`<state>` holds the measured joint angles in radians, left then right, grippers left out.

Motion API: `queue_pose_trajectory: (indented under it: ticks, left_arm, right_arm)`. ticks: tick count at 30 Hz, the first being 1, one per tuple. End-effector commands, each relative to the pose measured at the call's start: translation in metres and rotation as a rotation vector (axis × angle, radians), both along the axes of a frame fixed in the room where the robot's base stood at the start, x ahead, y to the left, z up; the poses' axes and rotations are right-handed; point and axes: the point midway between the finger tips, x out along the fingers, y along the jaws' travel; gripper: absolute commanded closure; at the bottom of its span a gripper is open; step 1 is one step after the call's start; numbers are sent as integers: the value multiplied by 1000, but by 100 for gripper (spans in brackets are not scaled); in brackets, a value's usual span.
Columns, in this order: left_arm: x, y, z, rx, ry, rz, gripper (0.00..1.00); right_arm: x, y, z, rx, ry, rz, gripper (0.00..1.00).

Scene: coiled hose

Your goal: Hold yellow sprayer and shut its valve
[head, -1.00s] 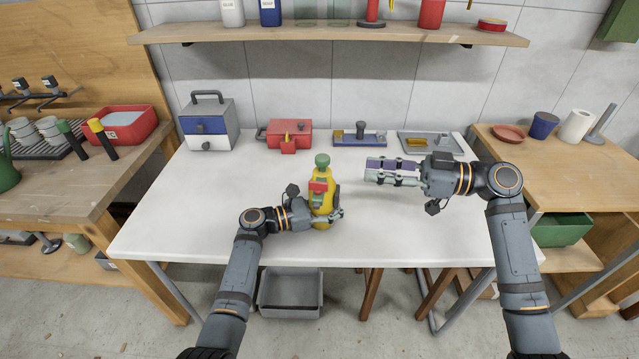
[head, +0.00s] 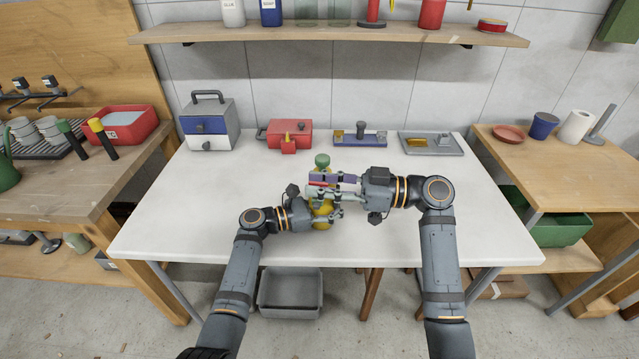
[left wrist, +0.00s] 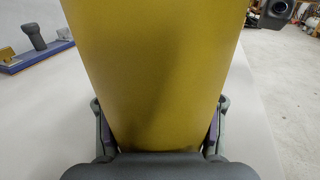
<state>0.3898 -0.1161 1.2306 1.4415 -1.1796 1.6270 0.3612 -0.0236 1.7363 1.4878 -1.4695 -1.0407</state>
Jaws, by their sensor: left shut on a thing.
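The yellow sprayer (head: 318,217) stands upright near the front middle of the white table, with a green cap (head: 322,161) on top. My left gripper (head: 325,218) is shut around its lower body from the left. In the left wrist view the yellow body (left wrist: 155,75) fills the middle, between the two fingers. My right gripper (head: 325,186) comes in from the right at the sprayer's upper part, just below the cap. Its fingers cover most of the red valve (head: 317,184), so I cannot tell the valve's position or whether they grip it.
Behind are a grey toolbox (head: 209,122), a red box (head: 291,133), a blue tray (head: 360,139) and a grey tray (head: 432,144). The table (head: 210,210) is clear on the left and right. A shelf (head: 330,36) runs above.

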Motion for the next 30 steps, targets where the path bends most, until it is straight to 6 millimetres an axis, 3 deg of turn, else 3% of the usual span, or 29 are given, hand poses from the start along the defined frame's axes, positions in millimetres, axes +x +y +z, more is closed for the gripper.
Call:
queue_pose_trajectory:
  ticks: [9, 16, 24, 30]
  left_arm:
    - [0, 0, 0, 1, 0, 0, 100]
    - [0, 0, 0, 0, 0, 0, 100]
    - [0, 0, 0, 0, 0, 0, 100]
    - [0, 0, 0, 0, -1, -1, 100]
  right_arm:
    - [1, 5, 0, -2, 0, 0, 71]
    - [1, 4, 0, -2, -1, 0, 100]
    - [0, 5, 0, -1, 0, -11, 100]
    - [-1, 6, -1, 0, 0, -170, 100]
